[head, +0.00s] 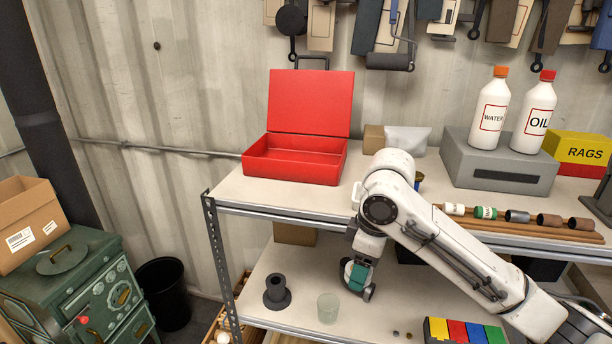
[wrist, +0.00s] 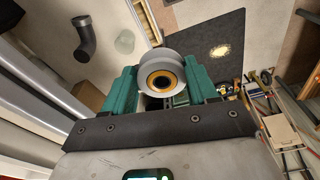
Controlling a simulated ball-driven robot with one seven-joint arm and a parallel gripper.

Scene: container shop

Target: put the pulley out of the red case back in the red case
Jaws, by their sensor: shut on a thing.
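The red case (head: 295,160) stands open on the upper shelf at the left, its lid up against the wall. The part of its inside that shows looks empty; its front wall hides some of the floor. My gripper (head: 359,276) hangs in front of the shelves, below the upper shelf's edge. In the wrist view its green fingers (wrist: 161,86) are shut on the pulley (wrist: 160,68), a grey wheel with a gold ring and dark hub.
On the lower shelf stand a dark flanged pipe (head: 277,292), a clear glass (head: 328,307) and a coloured box (head: 463,331). Right of the case are a small cardboard box (head: 373,139) and a white bag (head: 407,140). Bottles stand on a grey box (head: 497,164) farther right.

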